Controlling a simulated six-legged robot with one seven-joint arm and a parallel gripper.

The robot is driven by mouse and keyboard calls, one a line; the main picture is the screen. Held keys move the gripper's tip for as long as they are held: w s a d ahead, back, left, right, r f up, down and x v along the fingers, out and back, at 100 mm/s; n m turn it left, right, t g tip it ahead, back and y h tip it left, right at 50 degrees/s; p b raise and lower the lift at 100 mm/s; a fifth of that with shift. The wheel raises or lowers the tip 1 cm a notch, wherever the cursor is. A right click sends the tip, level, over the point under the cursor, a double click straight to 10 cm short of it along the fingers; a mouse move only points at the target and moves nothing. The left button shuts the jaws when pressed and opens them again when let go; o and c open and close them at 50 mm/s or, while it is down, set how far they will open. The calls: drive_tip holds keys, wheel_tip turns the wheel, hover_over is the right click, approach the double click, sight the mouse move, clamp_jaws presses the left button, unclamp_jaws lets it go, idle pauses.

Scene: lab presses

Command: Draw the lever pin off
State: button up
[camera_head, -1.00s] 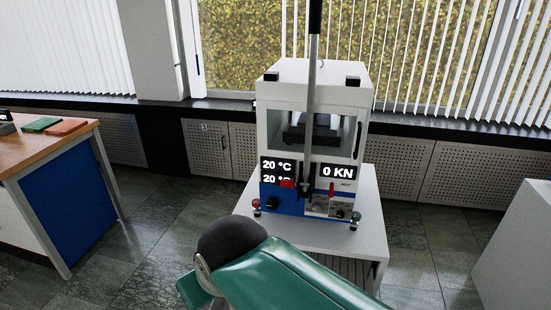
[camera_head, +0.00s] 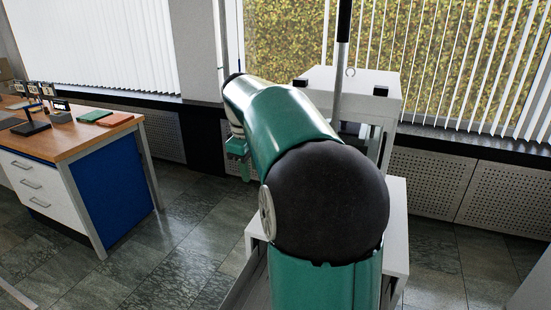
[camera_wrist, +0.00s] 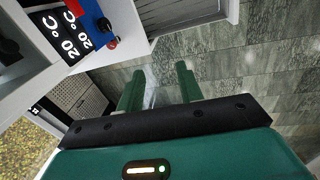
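The press (camera_head: 355,85) stands on a white stand, mostly hidden behind my arm in the head view. Its tall lever (camera_head: 342,55), a grey rod with a black grip, rises upright. I cannot make out the lever pin; the lever's foot is hidden. In the wrist view part of the press front (camera_wrist: 88,30) shows tilted at the upper left, with its 20 °C display, a red part at the top edge and a dark knob. My gripper (camera_wrist: 158,84) is open, its two green fingers apart, with floor beyond. In the head view it (camera_head: 238,152) hangs left of the press.
A wooden-topped desk (camera_head: 75,139) with blue side and white drawers stands at the left, carrying small devices and green and orange items. Perforated cabinets (camera_head: 435,182) line the window wall. Tiled floor (camera_head: 190,225) is clear between desk and press stand.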

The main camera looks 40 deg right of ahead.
drive_tip(key=shift+n+g+y, duration=0.4)
drive_tip(key=shift+y, duration=0.4)
drive_tip(key=s+d+f, duration=0.1)
drive_tip(key=d+f, duration=0.1)
drive_tip(key=d, duration=0.4)
drive_tip(key=s+d+f, duration=0.1)
drive_tip(key=d, duration=0.6)
drive_tip(key=s+d+f, duration=0.1)
drive_tip(key=d+f, duration=0.1)
drive_tip(key=d, duration=0.5)
drive_tip(key=shift+s+f, duration=0.3)
drive_tip(key=shift+f, duration=0.05)
drive_tip(key=shift+s+d+f, duration=0.1)
drive_tip(key=shift+s+f, duration=0.05)
drive_tip(key=shift+f, duration=3.5)
clamp_jaws()
drive_tip(key=shift+w, duration=0.2)
drive_tip(key=w+a, duration=0.3)
drive_tip(key=w, duration=0.3)
drive_tip(key=shift+w+f, duration=0.15)
drive_tip(key=shift+f, duration=0.1)
